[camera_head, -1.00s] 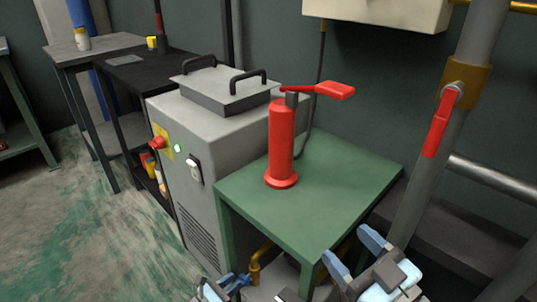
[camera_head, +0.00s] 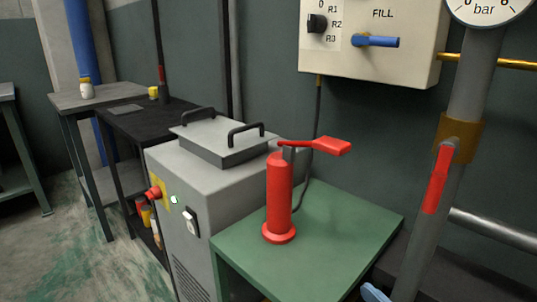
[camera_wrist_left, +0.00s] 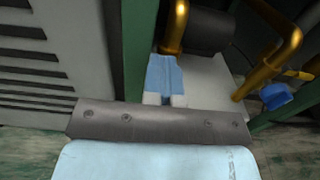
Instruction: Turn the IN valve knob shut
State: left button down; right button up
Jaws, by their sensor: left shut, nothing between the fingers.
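A dark blue knob (camera_wrist_left: 275,96) sits beside bent brass pipes (camera_wrist_left: 285,58) at the right of the left wrist view. No label on it is legible, so I cannot tell whether it is the IN valve knob. My left gripper (camera_wrist_left: 163,60) shows there with its light blue fingers shut and empty, near another brass pipe and left of the knob, apart from it. The left gripper is out of the head view. Only a light blue tip of my right gripper (camera_head: 375,293) shows at the bottom edge of the head view; its jaws are hidden.
A green table (camera_head: 310,250) carries a red hand pump (camera_head: 280,200). A grey machine (camera_head: 200,165) stands to its left. A wall panel (camera_head: 370,45) has a black selector and a blue FILL lever. A grey pipe (camera_head: 470,90) with a red lever (camera_head: 436,180) rises at right.

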pick_arm(q)
jog(key=shift+f+v, duration=0.1)
jog(key=shift+v, duration=1.25)
jog(key=shift+f+v, duration=0.15)
jog(key=shift+v, duration=1.15)
jog(key=shift+s+d, duration=0.15)
notch_tip(320, 180, down, 4)
jog(key=s+d+n+g+y, duration=0.1)
jog(key=d+g+y, duration=0.1)
jog(key=y, duration=0.3)
jog(key=w+d+r+h, duration=0.3)
jog(key=d+r, duration=0.1)
jog(key=shift+m, duration=0.4)
jog(key=shift+w+d+r, duration=0.1)
jog(key=shift+w+d, duration=0.1)
